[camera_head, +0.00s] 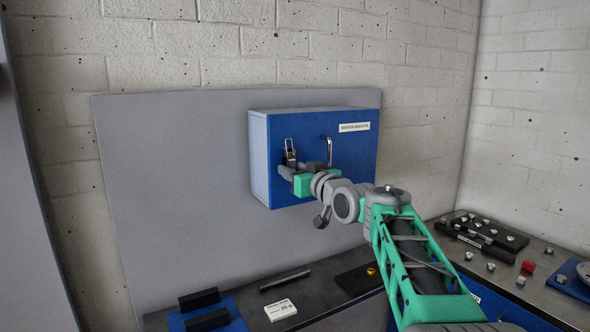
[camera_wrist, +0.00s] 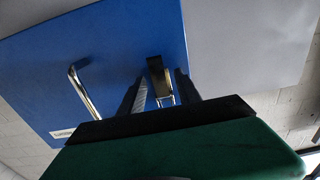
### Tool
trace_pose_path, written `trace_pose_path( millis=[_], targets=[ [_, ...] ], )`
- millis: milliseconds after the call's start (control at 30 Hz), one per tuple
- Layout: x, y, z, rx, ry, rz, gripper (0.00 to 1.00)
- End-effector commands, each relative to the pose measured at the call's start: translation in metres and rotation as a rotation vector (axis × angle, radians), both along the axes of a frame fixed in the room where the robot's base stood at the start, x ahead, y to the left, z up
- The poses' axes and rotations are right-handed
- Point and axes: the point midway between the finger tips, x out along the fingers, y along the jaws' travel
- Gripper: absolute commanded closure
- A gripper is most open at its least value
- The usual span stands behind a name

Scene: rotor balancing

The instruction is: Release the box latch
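The blue box (camera_head: 350,155) hangs on the grey panel, its front facing me, with a white label at the upper right. Its metal latch (camera_head: 289,152) is on the left of the front, and a bent metal handle (camera_head: 329,150) is to the right. My gripper (camera_head: 286,168) is at the latch's lower part. In the wrist view, the open fingers of my gripper (camera_wrist: 158,77) stand on either side of the latch (camera_wrist: 159,78), with a gap between them. The handle (camera_wrist: 82,90) is left of the fingers there. Finger contact with the latch cannot be told.
Below is a dark bench (camera_head: 330,268) with a white label card (camera_head: 281,310), black blocks on a blue mat (camera_head: 235,318), and a dark pad (camera_head: 358,280).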

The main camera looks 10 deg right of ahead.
Motion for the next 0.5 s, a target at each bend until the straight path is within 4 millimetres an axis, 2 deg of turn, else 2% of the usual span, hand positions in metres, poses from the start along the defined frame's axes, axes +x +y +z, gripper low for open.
trace_pose_path(
  millis=[67,500],
  targets=[
    [-0.0001,0.0000,-0.0002,0.000,0.000,0.000,0.64],
    [-0.0003,-0.0002,-0.0001,0.000,0.000,0.000,1.00]
  ],
)
